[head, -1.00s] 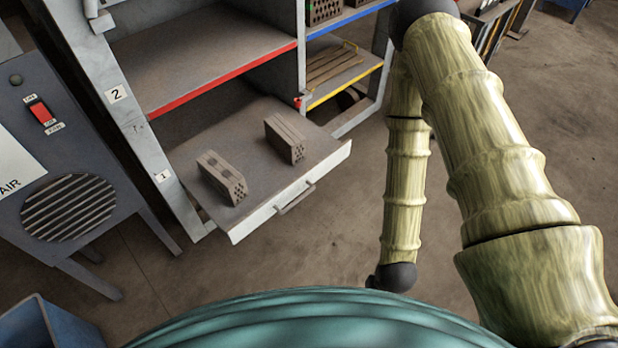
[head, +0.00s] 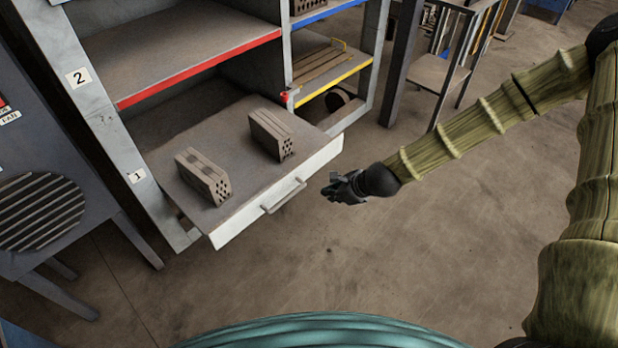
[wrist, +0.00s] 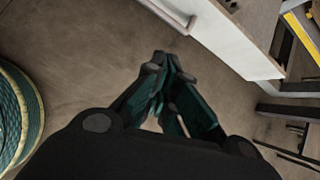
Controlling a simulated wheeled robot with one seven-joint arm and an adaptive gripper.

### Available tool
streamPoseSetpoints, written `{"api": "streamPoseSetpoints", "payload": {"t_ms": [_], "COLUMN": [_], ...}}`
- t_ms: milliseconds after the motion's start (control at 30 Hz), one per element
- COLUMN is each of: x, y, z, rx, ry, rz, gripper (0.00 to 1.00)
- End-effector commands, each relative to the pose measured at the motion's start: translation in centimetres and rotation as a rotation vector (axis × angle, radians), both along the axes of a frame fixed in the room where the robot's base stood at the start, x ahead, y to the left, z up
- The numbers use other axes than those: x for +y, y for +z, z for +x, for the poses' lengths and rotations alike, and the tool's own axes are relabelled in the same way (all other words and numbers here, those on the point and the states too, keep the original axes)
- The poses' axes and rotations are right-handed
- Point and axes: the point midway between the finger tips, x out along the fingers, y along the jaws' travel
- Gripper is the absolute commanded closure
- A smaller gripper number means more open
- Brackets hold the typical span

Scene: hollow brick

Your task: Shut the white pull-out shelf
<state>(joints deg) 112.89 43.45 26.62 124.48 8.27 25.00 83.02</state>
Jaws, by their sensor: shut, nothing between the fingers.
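The white pull-out shelf (head: 325,158) stands pulled out from the bottom of the rack, with a bar handle (head: 284,196) on its white front. Two hollow bricks, a left one (head: 203,177) and a right one (head: 271,134), lie on it. My gripper (head: 332,188) is shut and empty, just right of the shelf's front and apart from it in the head view. In the wrist view, my gripper (wrist: 168,60) points toward the floor near the white front (wrist: 222,36), and part of the handle (wrist: 168,14) shows at the top.
The grey rack has a red-edged shelf (head: 198,50) above and a yellow-edged shelf (head: 345,80) to the right. A grey fan cabinet (head: 60,215) stands at the left. The floor (head: 370,260) before the pull-out shelf is clear.

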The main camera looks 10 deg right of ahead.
Motion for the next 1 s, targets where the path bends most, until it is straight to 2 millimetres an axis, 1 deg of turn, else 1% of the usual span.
{"api": "streamPoseSetpoints", "payload": {"t_ms": [33, 133, 200, 300, 400, 467, 633, 1000], "x": [-0.6, -1.4, -1.8, -2.1, -2.0, -1.9, -0.9, 1.5], "y": [0.3, 1.5, 2.1, 2.7, 2.6, 2.3, 0.7, -3.6], "z": [1.4, 3.3, 4.1, 4.8, 5.2, 5.4, 6.5, 10.0], "rx": [-0.001, 0.006, 0.011, 0.015, 0.017, 0.017, 0.018, 0.016], "ry": [-0.061, -0.156, -0.199, -0.234, -0.244, -0.244, -0.242, -0.241], "rz": [0.046, 0.123, 0.16, 0.192, 0.2, 0.2, 0.199, 0.195], "gripper": [1.0, 1.0, 1.0, 1.0, 1.0, 1.0, 1.0, 1.0]}}
